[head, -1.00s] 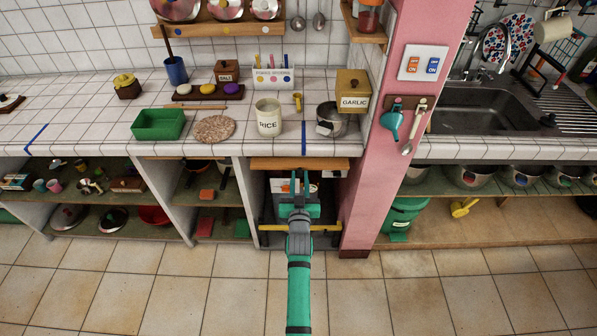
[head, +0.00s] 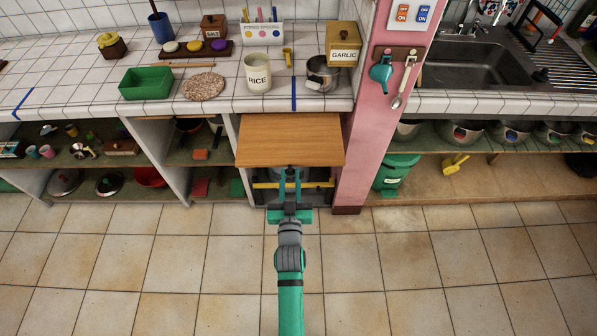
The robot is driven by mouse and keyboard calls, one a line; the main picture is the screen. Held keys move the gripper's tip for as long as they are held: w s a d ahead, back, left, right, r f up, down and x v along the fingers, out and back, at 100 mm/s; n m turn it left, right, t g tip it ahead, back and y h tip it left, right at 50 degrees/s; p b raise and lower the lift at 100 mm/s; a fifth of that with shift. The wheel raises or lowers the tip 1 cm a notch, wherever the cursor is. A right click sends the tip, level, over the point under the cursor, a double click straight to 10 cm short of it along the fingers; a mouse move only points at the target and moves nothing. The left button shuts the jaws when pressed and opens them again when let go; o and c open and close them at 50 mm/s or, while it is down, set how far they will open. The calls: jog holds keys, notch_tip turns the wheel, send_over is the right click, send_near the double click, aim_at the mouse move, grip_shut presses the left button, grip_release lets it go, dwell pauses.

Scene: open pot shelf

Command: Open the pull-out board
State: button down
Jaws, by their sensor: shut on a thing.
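The pull-out board (head: 290,140) is a flat wooden panel under the tiled counter, left of the pink pillar. It sticks out well past the counter's front edge. My green gripper (head: 290,172) is at the middle of the board's front edge, seen from above with its fingers pointing away from me. It is shut on the board's front; the exact grip is partly hidden under the edge.
The tiled counter (head: 225,103) holds a green tray (head: 146,84), a rice pot (head: 258,73), a metal pot (head: 321,74) and a garlic box (head: 343,43). The pink pillar (head: 361,150) stands close right of the board. The tiled floor (head: 180,270) in front is clear.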

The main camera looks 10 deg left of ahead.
jog(key=shift+s, duration=0.1)
jog(key=c, duration=1.5)
grip_release()
jog(key=s, duration=0.3)
jog(key=s+d, duration=0.1)
jog(key=s, duration=0.6)
jog(key=shift+s+d, duration=0.35)
jog(key=s+d+r+h, duration=0.1)
jog(key=s+d, duration=0.1)
jog(key=s, duration=0.7)
jog(key=s+d+r+m+g+h, duration=0.1)
jog(key=s+d+r, duration=0.1)
jog(key=s, duration=0.7)
jog(key=s+d+r+g, duration=0.1)
jog(key=s+d, duration=0.3)
jog(key=s, duration=0.5)
jog(key=shift+s+d+r+m+h, duration=0.15)
jog(key=shift+s+r+m+h, duration=0.25)
jog(key=shift+r, duration=0.05)
